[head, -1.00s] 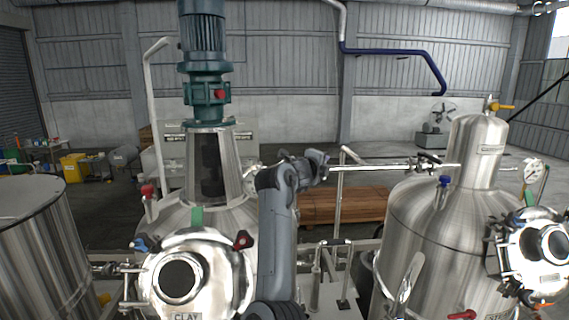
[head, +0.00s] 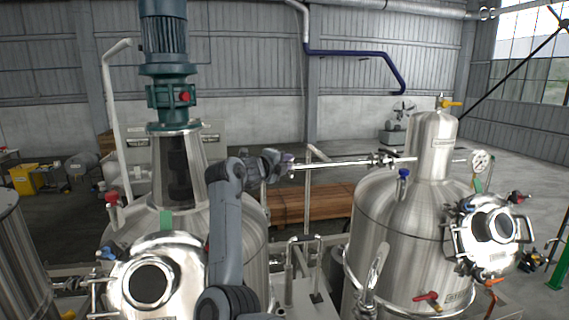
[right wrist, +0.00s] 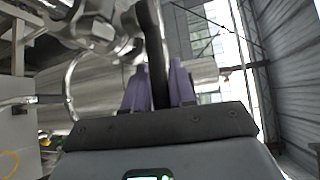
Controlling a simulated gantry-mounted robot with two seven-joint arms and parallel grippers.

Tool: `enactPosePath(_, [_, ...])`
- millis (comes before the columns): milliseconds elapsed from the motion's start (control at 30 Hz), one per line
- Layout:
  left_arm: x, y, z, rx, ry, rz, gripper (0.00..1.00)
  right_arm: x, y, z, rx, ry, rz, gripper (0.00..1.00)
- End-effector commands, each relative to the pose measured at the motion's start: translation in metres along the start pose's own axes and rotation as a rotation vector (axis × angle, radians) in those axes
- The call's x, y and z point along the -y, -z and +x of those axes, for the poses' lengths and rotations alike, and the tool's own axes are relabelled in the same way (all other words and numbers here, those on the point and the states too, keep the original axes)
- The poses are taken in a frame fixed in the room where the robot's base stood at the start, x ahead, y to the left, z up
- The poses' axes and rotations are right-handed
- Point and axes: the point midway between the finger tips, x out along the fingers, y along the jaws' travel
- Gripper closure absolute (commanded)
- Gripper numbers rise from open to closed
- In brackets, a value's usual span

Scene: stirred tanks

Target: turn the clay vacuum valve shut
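The clay tank (head: 240,246) stands at the left in the head view, with a green motor on top and a round port in front. My right gripper (head: 287,164) reaches past its right side, at the left end of a thin horizontal pipe. In the right wrist view the purple fingers of the right gripper (right wrist: 160,88) close on both sides of a black lever (right wrist: 158,50), with no clear gap. This seems to be the clay vacuum valve's handle. In the head view the gripper and wrist hide the lever and the valve body. My left gripper is not in view.
The pipe (head: 335,163) runs right to a second valve (head: 382,159) by the right-hand steel tank (head: 400,225). Vertical pipework rises between the tanks. Wooden planks (head: 310,203) lie on the floor behind.

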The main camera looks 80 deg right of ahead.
Motion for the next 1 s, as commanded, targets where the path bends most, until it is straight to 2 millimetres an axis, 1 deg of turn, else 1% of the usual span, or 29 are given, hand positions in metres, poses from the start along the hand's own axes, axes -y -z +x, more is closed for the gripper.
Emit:
enactPosePath(300, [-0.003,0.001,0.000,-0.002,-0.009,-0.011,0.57,0.000,0.000,-0.001,0.001,0.001,0.000,0.73])
enactPosePath(467, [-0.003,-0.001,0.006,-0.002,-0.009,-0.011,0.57,-0.002,-0.001,-0.011,0.003,0.001,0.000,0.73])
enactPosePath(567, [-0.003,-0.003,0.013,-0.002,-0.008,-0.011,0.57,-0.003,-0.001,-0.025,0.004,0.001,0.002,0.73])
enactPosePath(800, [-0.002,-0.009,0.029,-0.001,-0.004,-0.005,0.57,-0.004,-0.001,-0.067,0.004,0.001,0.002,0.73])
enactPosePath(1000, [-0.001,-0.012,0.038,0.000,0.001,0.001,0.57,-0.002,0.000,-0.094,0.003,0.000,0.001,0.73])
